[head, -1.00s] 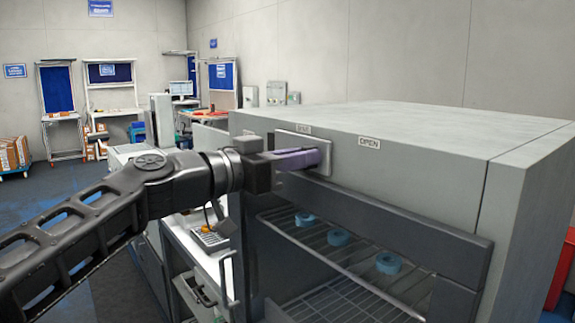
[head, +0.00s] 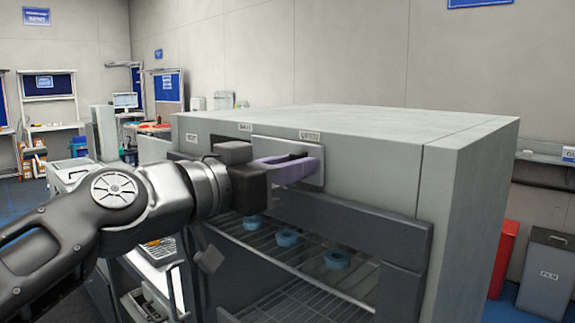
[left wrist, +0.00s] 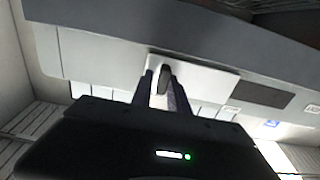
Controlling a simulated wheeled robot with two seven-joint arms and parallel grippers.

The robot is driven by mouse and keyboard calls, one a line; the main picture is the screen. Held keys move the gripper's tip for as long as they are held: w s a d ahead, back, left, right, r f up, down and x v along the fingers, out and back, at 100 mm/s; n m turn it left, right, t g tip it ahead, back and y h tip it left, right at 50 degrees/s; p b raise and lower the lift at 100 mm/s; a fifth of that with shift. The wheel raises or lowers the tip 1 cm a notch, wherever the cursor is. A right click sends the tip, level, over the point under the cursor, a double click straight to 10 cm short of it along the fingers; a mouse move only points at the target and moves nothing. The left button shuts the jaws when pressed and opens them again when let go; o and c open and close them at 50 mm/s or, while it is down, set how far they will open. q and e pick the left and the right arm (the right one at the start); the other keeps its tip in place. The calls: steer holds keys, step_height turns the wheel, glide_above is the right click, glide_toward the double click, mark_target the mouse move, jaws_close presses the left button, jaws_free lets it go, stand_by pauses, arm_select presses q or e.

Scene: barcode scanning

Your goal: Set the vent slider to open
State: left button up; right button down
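The vent slider is a pale metal plate (head: 318,178) on the upper front of the grey oven-like machine (head: 375,150), under the right-hand label (head: 310,135). A dark upright knob (left wrist: 163,80) stands out from the plate (left wrist: 208,84). My left gripper (head: 300,168) reaches the plate from the left. In the left wrist view its two fingers (left wrist: 162,88) stand on either side of the knob. A thin pale gap shows on one side of the knob; on the other, finger and knob look in contact. A dark slot (left wrist: 262,95) shows beside the plate. My right gripper is out of view.
Below the slider, a dark door frame (head: 400,270) surrounds wire racks with blue rings (head: 337,260). Red (head: 503,258) and grey (head: 545,272) bins stand at the right. Desks and a monitor (head: 126,101) are at the back left.

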arm_select(q)
steer(key=shift+o, duration=1.4)
steer(key=shift+d, duration=0.1)
steer(key=b+v, duration=0.3)
steer(key=v, duration=0.5)
